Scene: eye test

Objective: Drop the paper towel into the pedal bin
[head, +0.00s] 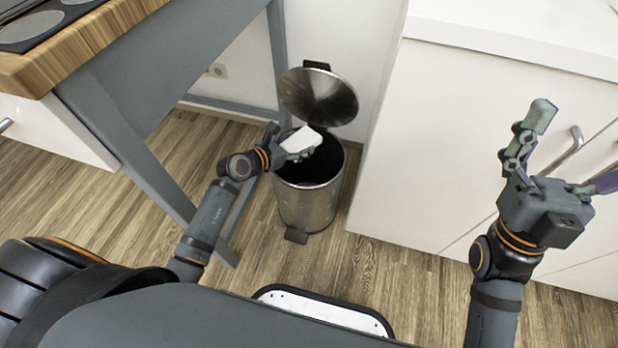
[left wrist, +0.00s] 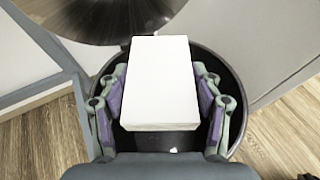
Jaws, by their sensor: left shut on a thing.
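The paper towel is a white block (head: 302,138) held above the mouth of the pedal bin; it also shows in the left wrist view (left wrist: 158,80). My left gripper (head: 297,147) is shut on it, with a finger along each long side in the left wrist view (left wrist: 163,105). The pedal bin (head: 308,207) is a steel cylinder with a dark inside. Its round lid (head: 320,98) stands open, tilted back; the lid also shows in the left wrist view (left wrist: 90,18). My right gripper (head: 562,150) is open and empty at the right, away from the bin.
A grey-framed table with a wooden top (head: 85,50) stands left of the bin, its legs close to my left arm. A white cabinet (head: 440,140) with a white top stands right of the bin. The wooden floor (head: 380,275) in front of the bin is clear.

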